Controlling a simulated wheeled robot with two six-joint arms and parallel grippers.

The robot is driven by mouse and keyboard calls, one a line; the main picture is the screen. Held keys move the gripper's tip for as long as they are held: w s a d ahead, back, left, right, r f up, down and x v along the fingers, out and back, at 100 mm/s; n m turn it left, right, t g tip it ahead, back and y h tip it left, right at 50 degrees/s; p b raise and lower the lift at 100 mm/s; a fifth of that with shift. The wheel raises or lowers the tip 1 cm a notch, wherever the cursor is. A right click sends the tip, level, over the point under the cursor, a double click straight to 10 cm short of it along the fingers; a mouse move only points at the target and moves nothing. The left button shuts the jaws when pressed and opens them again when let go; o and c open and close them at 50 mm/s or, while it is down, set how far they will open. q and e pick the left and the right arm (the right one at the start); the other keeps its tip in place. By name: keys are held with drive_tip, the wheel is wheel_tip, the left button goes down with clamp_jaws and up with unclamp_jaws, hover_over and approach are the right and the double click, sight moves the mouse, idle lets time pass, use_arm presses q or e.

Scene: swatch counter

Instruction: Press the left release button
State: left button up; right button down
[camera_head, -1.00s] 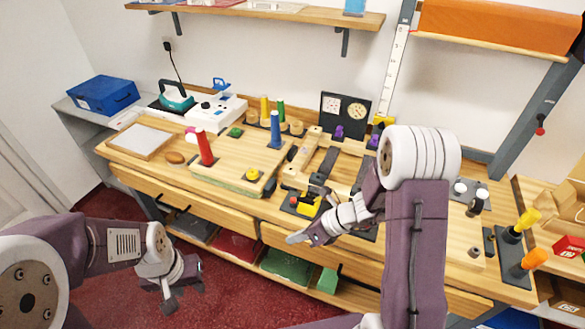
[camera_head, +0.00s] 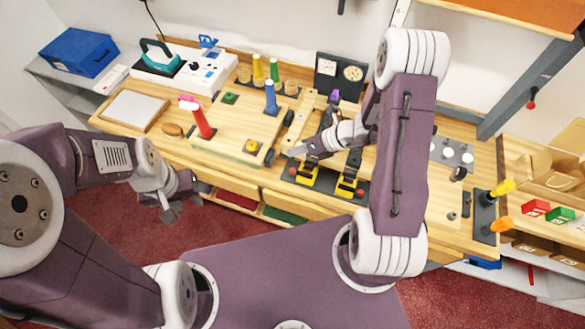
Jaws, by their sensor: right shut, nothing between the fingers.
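Two yellow-and-black units stand side by side on a dark plate at the front of the counter, the left unit (camera_head: 307,179) and the right unit (camera_head: 347,190). A small red button (camera_head: 293,171) shows beside the left unit, and another red button (camera_head: 360,192) beside the right one. My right gripper (camera_head: 298,151) is shut and empty, pointing left just above and behind the left unit in the picture. I see no contact with the red button. My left gripper (camera_head: 172,208) hangs in front of the counter, away from the units; its finger opening is unclear.
A wooden board (camera_head: 232,143) with a red peg (camera_head: 202,120) and a blue peg (camera_head: 270,98) lies left of the units. My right arm hides part of the counter.

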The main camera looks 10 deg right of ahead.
sight(293, 171)
drive_tip(key=f+b, duration=0.2)
drive_tip(key=f, duration=0.1)
drive_tip(key=f+b, duration=0.5)
drive_tip(key=f, duration=0.1)
drive_tip(key=shift+w+b, duration=0.3)
drive_tip(key=shift+b, duration=0.1)
drive_tip(key=shift+s+r, duration=0.1)
idle(1.3)
